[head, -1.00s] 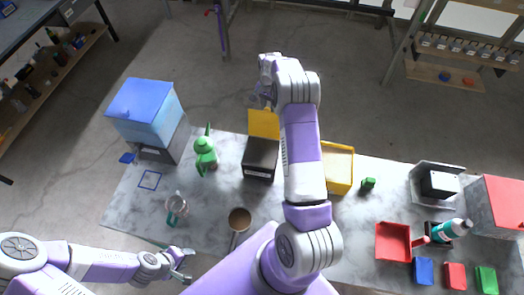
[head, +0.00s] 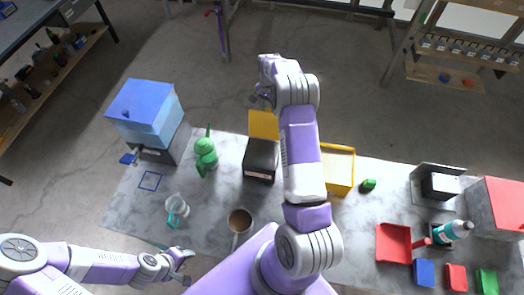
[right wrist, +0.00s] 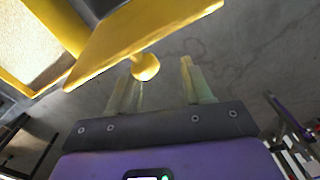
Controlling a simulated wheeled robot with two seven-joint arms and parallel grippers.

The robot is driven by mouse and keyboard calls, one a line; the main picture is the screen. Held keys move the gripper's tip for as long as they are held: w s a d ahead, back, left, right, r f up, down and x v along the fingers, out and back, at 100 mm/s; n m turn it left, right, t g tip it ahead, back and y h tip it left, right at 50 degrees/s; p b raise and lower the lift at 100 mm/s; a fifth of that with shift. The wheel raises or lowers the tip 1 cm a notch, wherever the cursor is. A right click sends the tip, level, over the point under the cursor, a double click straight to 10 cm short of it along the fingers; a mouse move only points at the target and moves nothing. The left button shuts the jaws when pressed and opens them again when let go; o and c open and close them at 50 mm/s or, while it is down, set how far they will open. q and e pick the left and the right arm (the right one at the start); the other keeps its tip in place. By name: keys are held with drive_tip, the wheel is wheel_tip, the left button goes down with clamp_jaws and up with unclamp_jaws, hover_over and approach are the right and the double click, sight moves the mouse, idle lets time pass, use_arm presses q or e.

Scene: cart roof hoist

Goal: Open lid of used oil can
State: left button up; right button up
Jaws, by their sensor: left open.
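The used oil can appears to be the dark box (head: 261,163) on the marble table in the head view. Its yellow lid (head: 264,124) stands raised at the box's far edge. In the right wrist view the lid (right wrist: 125,42) slants across the top, with a round yellow knob (right wrist: 145,67) on its face. My right gripper (right wrist: 163,78) is open, its fingers apart; the knob is nearer the left finger and not clamped. In the head view it is just beyond the lid (head: 259,97). My left gripper (head: 182,265) is open and empty at the table's near left edge.
A green can (head: 205,157) and a blue-topped box (head: 145,113) stand left of the dark box. A yellow bin (head: 339,170) is right, partly hidden by my right arm. Red tray (head: 393,243) lies further right.

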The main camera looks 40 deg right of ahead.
wheel_tip(320, 180, up, 8)
drive_tip(key=p, duration=0.4)
drive_tip(key=shift+d, duration=0.15)
drive_tip(key=shift+s+f, duration=0.1)
idle(0.4)
